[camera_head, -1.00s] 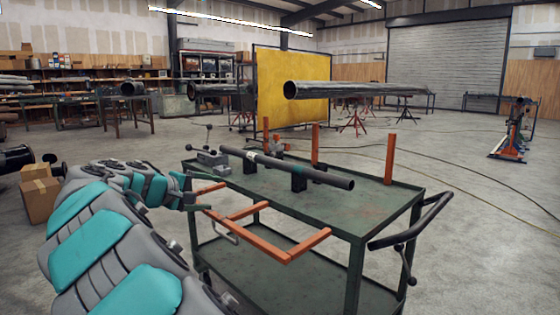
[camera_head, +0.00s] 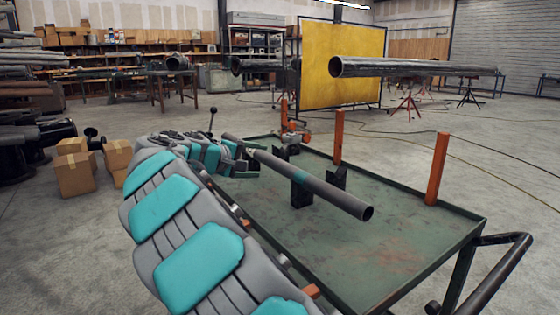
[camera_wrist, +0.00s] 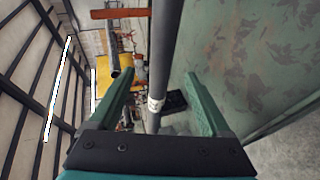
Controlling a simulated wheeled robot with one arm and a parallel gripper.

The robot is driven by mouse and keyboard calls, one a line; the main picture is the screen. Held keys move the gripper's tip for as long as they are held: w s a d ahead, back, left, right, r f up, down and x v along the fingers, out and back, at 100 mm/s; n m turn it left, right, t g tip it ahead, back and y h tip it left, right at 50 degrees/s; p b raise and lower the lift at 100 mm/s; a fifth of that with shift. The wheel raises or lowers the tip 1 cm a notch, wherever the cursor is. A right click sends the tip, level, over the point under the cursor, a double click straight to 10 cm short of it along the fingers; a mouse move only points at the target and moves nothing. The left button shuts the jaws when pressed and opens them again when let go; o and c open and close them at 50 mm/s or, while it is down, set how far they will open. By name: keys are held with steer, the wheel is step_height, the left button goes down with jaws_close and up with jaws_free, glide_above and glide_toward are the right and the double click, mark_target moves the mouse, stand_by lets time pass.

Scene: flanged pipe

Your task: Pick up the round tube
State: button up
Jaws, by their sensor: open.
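The round tube (camera_head: 312,184) is a long grey pipe resting above the green cart top on dark supports (camera_head: 301,190). Its open end points towards the front right. My gripper (camera_head: 250,160) is at the tube's far left part, and the arm hides some of the cart there. In the wrist view, the tube (camera_wrist: 163,55) runs between the two spread green fingers of my gripper (camera_wrist: 159,76), with visible gaps on both sides. I cannot tell how deep the tube sits between the fingers.
The green cart (camera_head: 400,250) has orange upright posts (camera_head: 438,168) along its far edge and a dark handle (camera_head: 490,275) at right. Cardboard boxes (camera_head: 75,172) stand on the floor at left. A large pipe (camera_head: 400,68) is behind the cart.

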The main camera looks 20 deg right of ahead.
mark_target(269, 162)
steer(key=x, duration=0.6)
steer(key=shift+w+d+f, duration=0.15)
steer(key=shift+w+f, duration=0.05)
steer(key=shift+w, duration=0.1)
jaws_close()
stand_by(0.4)
stand_by(0.8)
